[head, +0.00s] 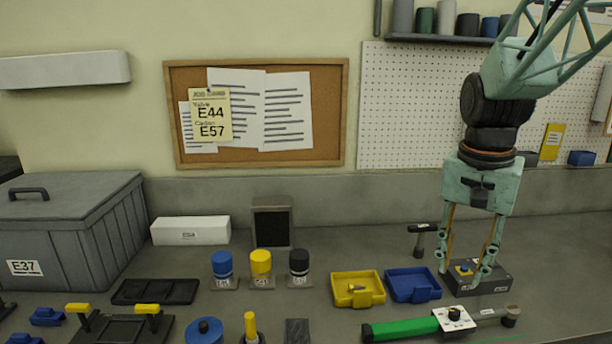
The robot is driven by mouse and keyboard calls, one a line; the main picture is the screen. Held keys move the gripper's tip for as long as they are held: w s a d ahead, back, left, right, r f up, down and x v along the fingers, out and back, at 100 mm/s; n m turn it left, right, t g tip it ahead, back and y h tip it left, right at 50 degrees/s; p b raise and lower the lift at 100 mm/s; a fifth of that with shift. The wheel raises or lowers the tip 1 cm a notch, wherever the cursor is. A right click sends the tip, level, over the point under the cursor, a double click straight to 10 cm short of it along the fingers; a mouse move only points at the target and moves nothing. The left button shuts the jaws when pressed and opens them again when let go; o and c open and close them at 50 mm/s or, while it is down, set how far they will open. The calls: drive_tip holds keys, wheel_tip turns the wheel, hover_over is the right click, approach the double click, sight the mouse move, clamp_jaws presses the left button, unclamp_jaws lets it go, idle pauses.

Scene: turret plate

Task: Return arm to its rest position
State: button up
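My arm comes in from the upper right of the head view, with its pale green gripper (464,268) pointing down. The two fingers are spread wide apart and nothing shows held between them. The fingertips are at a dark box (490,287) with a small yellow and blue part on top. Whether the fingertips touch the box cannot be told.
Near the gripper are a blue tray (427,296), a yellow tray (345,299), a small hammer-like tool (420,242) and a green-handled tool (405,328). A shelf (440,39) with cylinders is above. A grey lidded crate (110,245) stands left. The counter behind the trays is mostly clear.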

drive_tip(key=s+a+r+n+t, duration=0.1)
drive_tip(key=s+a+r+n, duration=0.1)
drive_tip(key=s, duration=0.7)
drive_tip(key=s+a+r+n+t, duration=0.1)
drive_tip(key=s+a+r+n, duration=0.1)
drive_tip(key=s+a, duration=0.3)
drive_tip(key=s+a+r+n+t, duration=0.1)
drive_tip(key=s+a+r+n, duration=0.1)
drive_tip(key=s, duration=1.1)
drive_tip(key=shift+a+r+n+y, duration=0.35)
drive_tip(key=shift+a+n+y, duration=0.05)
drive_tip(key=shift+a+n, duration=0.55)
